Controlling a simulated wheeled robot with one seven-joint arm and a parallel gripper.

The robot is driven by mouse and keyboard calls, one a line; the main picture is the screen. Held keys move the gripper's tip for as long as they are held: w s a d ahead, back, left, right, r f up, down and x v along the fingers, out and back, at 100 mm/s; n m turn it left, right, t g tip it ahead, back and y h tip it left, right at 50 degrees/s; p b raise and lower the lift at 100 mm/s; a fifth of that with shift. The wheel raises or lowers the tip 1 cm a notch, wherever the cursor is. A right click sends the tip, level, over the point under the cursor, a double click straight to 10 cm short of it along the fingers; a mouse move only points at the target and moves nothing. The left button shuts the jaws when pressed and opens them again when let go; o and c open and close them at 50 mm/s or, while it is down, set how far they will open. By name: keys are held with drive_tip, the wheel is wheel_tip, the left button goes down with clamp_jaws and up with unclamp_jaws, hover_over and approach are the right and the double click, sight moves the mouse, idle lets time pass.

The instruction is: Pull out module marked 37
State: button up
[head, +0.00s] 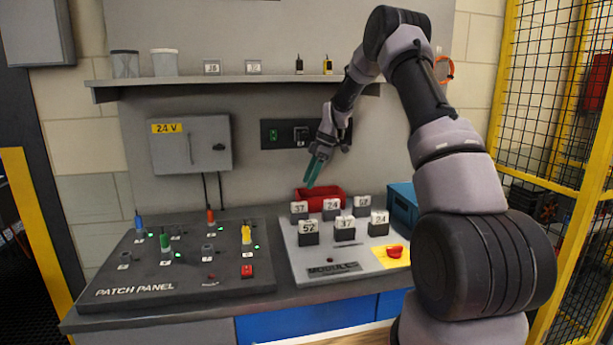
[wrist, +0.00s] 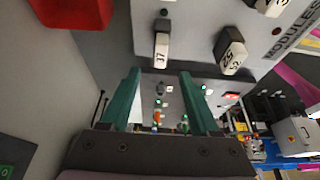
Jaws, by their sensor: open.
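Two modules in the head view are marked 37: one at the back left of the grey modules board (head: 325,262), the back-left 37 module (head: 299,212), and the front-middle 37 module (head: 345,229). My gripper (head: 314,172) is open and empty in the air above the back row, its green fingers pointing down. In the wrist view a 37 module (wrist: 161,50) stands just beyond the gap between the open fingertips (wrist: 161,75), not between them. A 52 module (wrist: 231,55) is to its right.
Other modules stand close by: front-left 52 (head: 308,233), back-middle 24 (head: 331,209), back-right 52 (head: 363,207) and front-right 24 (head: 379,225). A red bin (head: 321,196) is behind them. The patch panel (head: 180,283) lies left, a blue box (head: 402,205) right. A shelf (head: 220,82) hangs above.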

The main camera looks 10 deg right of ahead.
sight(299, 203)
drive_tip(key=x, duration=1)
clamp_jaws()
drive_tip(key=shift+r, duration=0.25)
drive_tip(key=shift+r, duration=0.6)
drive_tip(key=shift+d+r, duration=0.1)
drive_tip(key=shift+r, duration=0.25)
drive_tip(key=shift+r, duration=1.45)
